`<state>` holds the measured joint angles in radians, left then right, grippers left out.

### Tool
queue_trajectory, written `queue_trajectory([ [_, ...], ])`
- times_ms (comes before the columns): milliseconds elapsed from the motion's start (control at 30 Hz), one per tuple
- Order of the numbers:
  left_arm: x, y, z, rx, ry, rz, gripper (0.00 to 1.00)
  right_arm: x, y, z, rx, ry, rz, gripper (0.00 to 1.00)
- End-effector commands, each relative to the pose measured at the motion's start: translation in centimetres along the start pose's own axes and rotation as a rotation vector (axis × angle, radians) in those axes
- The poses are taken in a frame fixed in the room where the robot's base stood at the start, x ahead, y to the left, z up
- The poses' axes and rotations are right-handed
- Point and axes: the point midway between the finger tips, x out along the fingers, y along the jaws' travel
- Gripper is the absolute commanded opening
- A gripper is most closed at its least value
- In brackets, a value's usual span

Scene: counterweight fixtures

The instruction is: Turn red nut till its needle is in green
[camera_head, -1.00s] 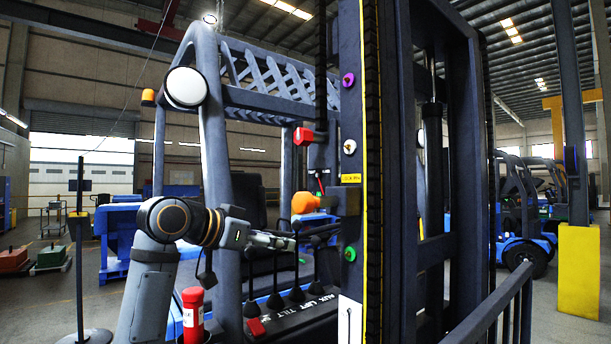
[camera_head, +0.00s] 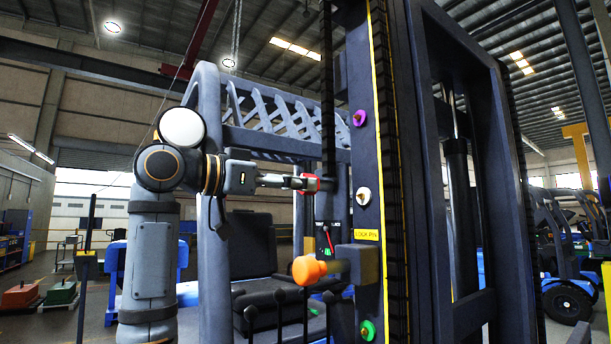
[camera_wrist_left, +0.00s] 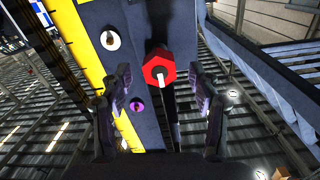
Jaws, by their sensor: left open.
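The red nut (camera_head: 311,184) sits on the dark mast side in the head view, partly covered by my left gripper's fingertips. My left gripper (camera_head: 303,182) is open at the nut. In the left wrist view its two fingers (camera_wrist_left: 161,84) stand apart, one on each side of the nut, with visible gaps. A thin red needle (camera_head: 328,239) shows below the nut. My right gripper is not in view.
An orange knob (camera_head: 309,270) sticks out below the nut. Purple (camera_head: 359,118), white (camera_head: 363,196) and green (camera_head: 367,330) round knobs line the mast plate beside a yellow lock pin label (camera_head: 367,235). Dark levers (camera_head: 279,297) stand below.

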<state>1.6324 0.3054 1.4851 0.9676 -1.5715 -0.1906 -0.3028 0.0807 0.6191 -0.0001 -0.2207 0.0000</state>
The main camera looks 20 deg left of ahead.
Motion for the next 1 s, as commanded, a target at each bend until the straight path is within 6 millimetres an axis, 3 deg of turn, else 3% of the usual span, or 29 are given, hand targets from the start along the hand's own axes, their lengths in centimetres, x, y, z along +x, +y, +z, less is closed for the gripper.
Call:
queue_trajectory([
  [200,2.6,0.0,-0.1,0.000,0.000,0.000,0.62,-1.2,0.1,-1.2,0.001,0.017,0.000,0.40],
  [500,2.9,0.0,0.1,0.001,0.001,-0.001,0.62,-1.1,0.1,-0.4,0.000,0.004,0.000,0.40],
  [900,2.8,0.0,0.0,0.001,0.001,-0.001,0.07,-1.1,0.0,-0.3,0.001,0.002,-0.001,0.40],
  [1000,2.8,0.0,0.0,0.002,0.001,-0.001,0.07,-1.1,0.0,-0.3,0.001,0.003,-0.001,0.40],
])
